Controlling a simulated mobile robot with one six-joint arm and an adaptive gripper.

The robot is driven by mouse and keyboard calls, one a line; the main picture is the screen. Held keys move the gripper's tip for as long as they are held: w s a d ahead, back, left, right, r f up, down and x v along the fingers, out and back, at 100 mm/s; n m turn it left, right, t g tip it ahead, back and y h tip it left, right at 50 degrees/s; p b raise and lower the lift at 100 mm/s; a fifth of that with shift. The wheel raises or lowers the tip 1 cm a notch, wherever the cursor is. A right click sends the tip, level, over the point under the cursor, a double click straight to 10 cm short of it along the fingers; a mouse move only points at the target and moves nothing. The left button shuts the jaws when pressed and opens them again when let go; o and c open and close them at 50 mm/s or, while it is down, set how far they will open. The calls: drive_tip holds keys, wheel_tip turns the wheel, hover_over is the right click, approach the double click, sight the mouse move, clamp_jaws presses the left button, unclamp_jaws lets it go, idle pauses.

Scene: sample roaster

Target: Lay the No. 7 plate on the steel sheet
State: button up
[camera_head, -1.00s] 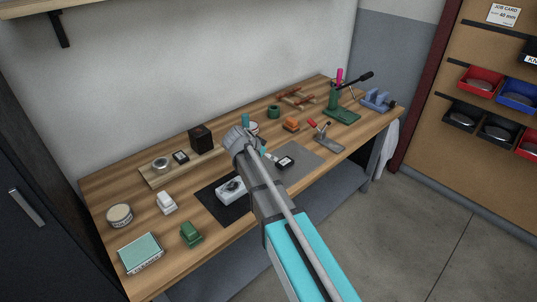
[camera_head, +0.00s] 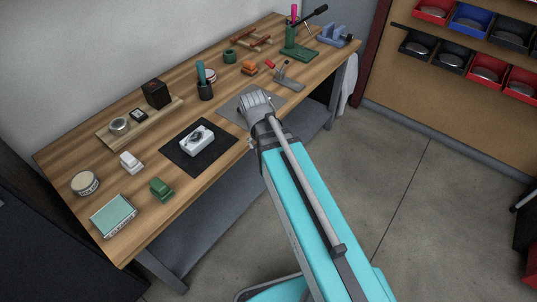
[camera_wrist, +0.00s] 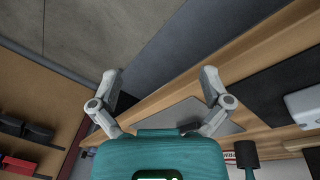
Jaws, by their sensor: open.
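The grey steel sheet (camera_head: 230,109) lies on the bench, partly covered by my gripper (camera_head: 256,100) in the head view. In the wrist view the sheet (camera_wrist: 197,113) shows behind the fingers. My gripper (camera_wrist: 160,88) is open, its two fingers spread wide with nothing clearly held between them. A dark patch beside the left finger is too unclear to name. A small black piece with a white label (camera_head: 138,115) lies on the wooden board; its number is unreadable. I cannot identify the No. 7 plate now; the gripper hides part of the sheet.
A black mat (camera_head: 172,160) bears a white device (camera_head: 196,139) left of the sheet. The bench's front edge runs beneath my arm.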

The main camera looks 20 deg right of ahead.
drive_tip(key=s+n, duration=0.1)
drive_tip(key=s, duration=0.1)
drive_tip(key=s+n+y, duration=0.1)
drive_tip(key=s, duration=0.2)
drive_tip(key=shift+d+f+g+y, duration=0.1)
drive_tip(key=shift+f+g+y, duration=0.05)
drive_tip(key=shift+g+y, duration=0.15)
